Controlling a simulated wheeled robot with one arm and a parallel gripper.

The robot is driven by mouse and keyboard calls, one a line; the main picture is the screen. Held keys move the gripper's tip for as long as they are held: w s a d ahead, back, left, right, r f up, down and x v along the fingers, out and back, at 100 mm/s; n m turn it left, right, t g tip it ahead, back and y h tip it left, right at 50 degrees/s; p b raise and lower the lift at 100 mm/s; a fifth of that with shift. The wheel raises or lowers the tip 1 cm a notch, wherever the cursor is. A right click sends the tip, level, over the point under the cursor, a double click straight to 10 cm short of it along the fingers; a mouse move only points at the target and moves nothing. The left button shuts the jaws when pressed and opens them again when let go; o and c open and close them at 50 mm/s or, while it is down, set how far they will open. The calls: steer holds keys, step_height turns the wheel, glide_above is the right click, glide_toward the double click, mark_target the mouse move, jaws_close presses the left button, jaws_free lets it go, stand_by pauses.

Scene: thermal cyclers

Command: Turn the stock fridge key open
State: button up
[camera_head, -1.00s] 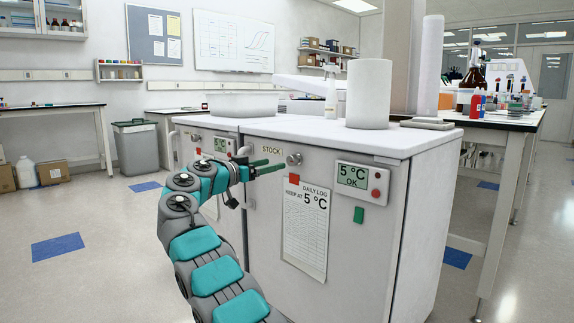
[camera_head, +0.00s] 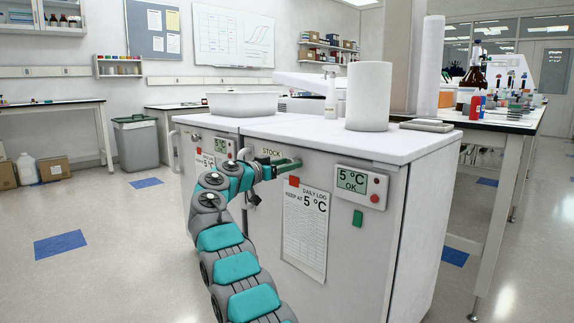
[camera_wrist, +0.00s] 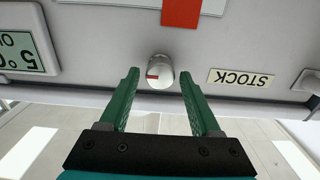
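The stock fridge (camera_head: 352,262) is the white unit with the STOCK label (camera_head: 271,152) at its top left; that label also shows upside down in the wrist view (camera_wrist: 240,78). Its key knob (camera_wrist: 159,71) is a round silver piece with a short red mark, lying toward the picture's left in the wrist view. In the head view my gripper hides the knob. My gripper (camera_head: 290,163) is at the top of the fridge front. In the wrist view its green fingers (camera_wrist: 158,74) are open, one on each side of the knob, with a gap to both.
A 5 °C OK display (camera_head: 352,180) sits right of the knob, and a daily log sheet (camera_head: 305,232) with a red magnet hangs below. Another fridge (camera_head: 190,150) adjoins on the left. A white roll (camera_head: 369,95) and a spray bottle (camera_head: 331,95) stand on top.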

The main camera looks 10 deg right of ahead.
jaws_close()
stand_by(0.5)
steer(key=n+p, duration=0.2)
steer(key=n, duration=0.2)
steer(key=n+p, duration=0.2)
steer(key=n, duration=0.2)
steer(key=shift+w+a+r, duration=0.1)
steer(key=shift+r, duration=0.1)
steer(key=n+p, duration=0.9)
steer(key=shift+f+n+p, duration=0.35)
steer(key=shift+n+p, duration=0.05)
steer(key=shift+o, duration=1)
jaws_free()
